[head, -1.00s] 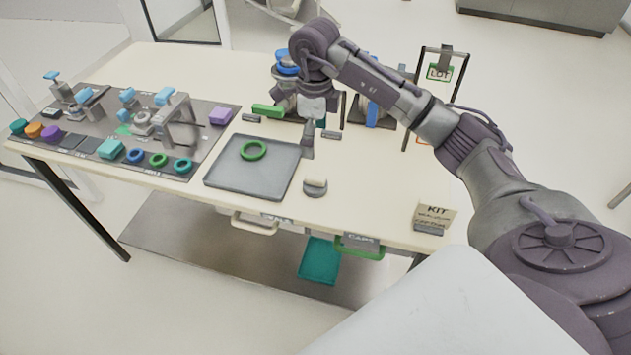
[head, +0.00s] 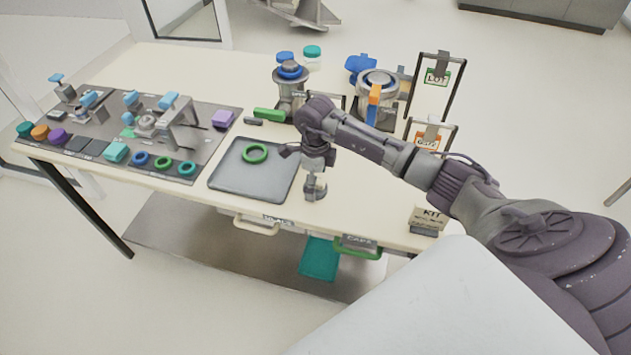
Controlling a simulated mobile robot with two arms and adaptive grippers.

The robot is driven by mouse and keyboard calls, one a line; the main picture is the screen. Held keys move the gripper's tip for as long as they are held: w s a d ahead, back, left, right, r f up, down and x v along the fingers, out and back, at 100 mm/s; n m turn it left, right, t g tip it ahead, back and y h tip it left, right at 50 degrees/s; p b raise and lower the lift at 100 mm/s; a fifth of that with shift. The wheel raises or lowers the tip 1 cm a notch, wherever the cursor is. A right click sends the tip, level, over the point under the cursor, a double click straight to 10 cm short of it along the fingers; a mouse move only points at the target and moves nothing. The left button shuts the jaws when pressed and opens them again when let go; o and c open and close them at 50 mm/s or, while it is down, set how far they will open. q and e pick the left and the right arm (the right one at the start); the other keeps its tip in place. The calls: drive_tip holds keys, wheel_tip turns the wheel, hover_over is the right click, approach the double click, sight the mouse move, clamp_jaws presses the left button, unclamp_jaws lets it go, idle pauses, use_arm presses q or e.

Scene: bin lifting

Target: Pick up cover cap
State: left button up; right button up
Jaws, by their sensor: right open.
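A small round grey-beige piece (head: 322,192), which looks like the cover cap, sits on the table just right of the grey tray. It is mostly hidden by my right gripper. My right gripper (head: 313,194) points down over this piece, its fingers open and low by the table top. Whether the fingers touch the piece cannot be told. My left gripper is out of view.
The grey tray (head: 223,178) with a green ring (head: 255,153) lies left of the gripper. A fixture board (head: 60,127) with several coloured parts fills the left. Two metal units (head: 291,78) (head: 378,82) stand behind. A KIT sign (head: 430,216) stands at the front right.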

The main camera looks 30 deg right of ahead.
drive_tip(key=c, duration=1.1)
